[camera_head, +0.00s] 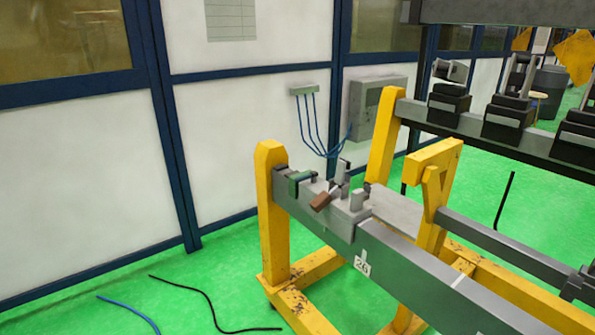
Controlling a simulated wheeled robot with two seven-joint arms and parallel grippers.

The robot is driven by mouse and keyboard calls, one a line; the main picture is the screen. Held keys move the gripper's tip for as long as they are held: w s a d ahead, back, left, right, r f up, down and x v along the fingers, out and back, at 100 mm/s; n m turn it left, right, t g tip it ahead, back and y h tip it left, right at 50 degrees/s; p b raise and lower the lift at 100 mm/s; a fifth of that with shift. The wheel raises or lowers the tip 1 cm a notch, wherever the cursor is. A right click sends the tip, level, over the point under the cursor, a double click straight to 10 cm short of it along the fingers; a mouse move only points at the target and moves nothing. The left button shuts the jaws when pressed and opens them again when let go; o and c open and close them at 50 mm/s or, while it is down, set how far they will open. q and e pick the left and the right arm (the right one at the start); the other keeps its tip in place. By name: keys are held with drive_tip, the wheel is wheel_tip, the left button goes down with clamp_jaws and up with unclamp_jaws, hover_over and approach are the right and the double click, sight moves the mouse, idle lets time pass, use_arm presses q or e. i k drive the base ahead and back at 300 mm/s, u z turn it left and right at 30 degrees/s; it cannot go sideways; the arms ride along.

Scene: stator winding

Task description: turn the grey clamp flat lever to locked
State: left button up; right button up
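A grey clamp (346,208) sits on top of the long grey beam (425,275) of a yellow stand, near the beam's far left end. It has an upright grey post and a stepped grey block. A small brown piece (320,202) sticks out at an angle on its near side; I cannot tell whether this is the flat lever. A dark green piece (299,181) lies just left of it. The clamp is small here, so the lever's position is unclear. Neither of my grippers shows in the view.
Yellow posts (271,205) and (437,190) flank the clamp. A dark rack (500,130) with several black fixtures stands behind at the right. A black cable (205,298) and a blue cable (135,312) lie on the green floor (215,265). White wall panels close off the left.

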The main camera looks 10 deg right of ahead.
sight(314, 176)
drive_tip(key=u, duration=0.3)
drive_tip(key=i, duration=1.3)
drive_tip(key=z, duration=0.3)
